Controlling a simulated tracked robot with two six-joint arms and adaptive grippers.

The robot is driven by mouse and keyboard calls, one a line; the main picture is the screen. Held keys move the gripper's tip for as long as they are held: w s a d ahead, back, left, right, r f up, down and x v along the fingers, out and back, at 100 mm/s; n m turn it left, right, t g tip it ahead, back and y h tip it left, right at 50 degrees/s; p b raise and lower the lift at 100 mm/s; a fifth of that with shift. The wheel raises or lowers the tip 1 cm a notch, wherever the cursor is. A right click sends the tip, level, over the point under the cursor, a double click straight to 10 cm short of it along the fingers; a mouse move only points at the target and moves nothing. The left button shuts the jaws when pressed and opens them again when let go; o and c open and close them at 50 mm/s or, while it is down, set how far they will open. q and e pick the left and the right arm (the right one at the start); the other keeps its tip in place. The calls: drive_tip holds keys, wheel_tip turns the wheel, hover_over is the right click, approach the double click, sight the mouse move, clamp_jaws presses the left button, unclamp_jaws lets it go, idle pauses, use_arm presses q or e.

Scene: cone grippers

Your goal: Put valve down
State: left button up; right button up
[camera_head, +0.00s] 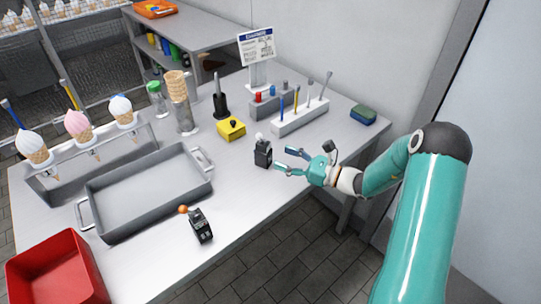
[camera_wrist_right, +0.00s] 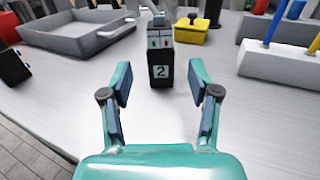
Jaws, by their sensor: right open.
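A small black valve (camera_head: 263,155) with a white knob stands upright on the metal table. In the right wrist view the valve (camera_wrist_right: 161,68) shows a label "2" on its front. My right gripper (camera_head: 286,161) is open and empty, close to the valve on its right side. In the wrist view the open fingers (camera_wrist_right: 160,82) point toward the valve, which stands just beyond the tips, seemingly apart from them. A second black valve (camera_head: 201,227) with an orange knob is near the table's front edge. My left gripper is not in view.
A grey tray (camera_head: 95,228) and a red bin (camera_head: 60,277) are at left. A yellow box (camera_head: 231,129) and a grey holder with upright tools (camera_head: 300,121) stand behind the valve. A blue-green sponge (camera_head: 363,115) lies at right. The table between the two valves is bare.

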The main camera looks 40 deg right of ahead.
drive_tip(key=shift+v, duration=2)
